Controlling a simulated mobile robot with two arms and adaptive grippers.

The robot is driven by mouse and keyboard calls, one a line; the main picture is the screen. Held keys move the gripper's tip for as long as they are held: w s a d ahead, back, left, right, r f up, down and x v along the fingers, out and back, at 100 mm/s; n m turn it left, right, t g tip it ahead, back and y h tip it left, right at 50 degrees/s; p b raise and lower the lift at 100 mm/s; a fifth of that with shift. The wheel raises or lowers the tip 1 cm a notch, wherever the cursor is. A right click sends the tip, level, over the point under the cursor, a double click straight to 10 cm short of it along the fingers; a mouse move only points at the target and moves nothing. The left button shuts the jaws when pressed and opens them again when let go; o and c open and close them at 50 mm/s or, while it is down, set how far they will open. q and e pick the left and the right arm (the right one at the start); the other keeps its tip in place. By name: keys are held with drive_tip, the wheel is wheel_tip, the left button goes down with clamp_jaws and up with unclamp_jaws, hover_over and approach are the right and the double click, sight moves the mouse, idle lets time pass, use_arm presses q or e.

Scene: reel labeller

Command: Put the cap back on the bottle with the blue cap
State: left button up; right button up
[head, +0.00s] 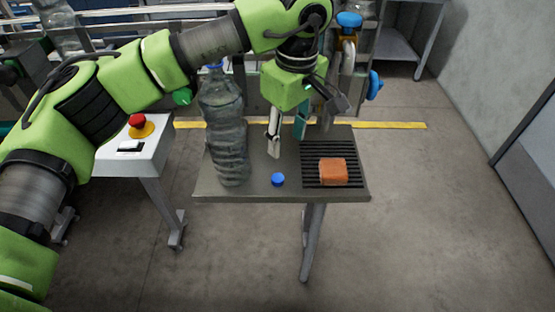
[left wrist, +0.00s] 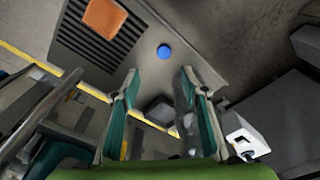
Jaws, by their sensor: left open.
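A small blue cap (head: 278,180) lies on the grey table near its front edge. It also shows in the left wrist view (left wrist: 164,51), beyond my fingertips. A large clear ribbed bottle (head: 226,135) stands upright on the left part of the table. A bit of blue shows at its neck; whether that is a cap or a ring I cannot tell. My left gripper (head: 287,135) is open and empty above the table, right of the bottle and behind the cap. Its two fingers also show in the left wrist view (left wrist: 159,82). My right gripper is not in view.
An orange block (head: 333,171) lies on a black slatted grate (head: 316,151) at the table's right. A white stand with a red button (head: 138,121) is left of the table (head: 255,194). Machine rails and blue-knobbed parts (head: 349,20) are behind. The floor in front is clear.

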use_arm(q)
drive_tip(key=p, duration=0.2)
hover_over(278, 178)
wheel_tip(278, 178, down, 7)
drive_tip(key=shift+s+d+r, duration=0.15)
drive_tip(key=shift+f, duration=0.45)
drive_tip(key=shift+f+p, duration=0.15)
drive_tip(key=shift+p, duration=0.2)
wheel_tip(278, 178, down, 5)
drive_tip(key=shift+r+p, duration=0.1)
drive_tip(key=shift+p, duration=1.1)
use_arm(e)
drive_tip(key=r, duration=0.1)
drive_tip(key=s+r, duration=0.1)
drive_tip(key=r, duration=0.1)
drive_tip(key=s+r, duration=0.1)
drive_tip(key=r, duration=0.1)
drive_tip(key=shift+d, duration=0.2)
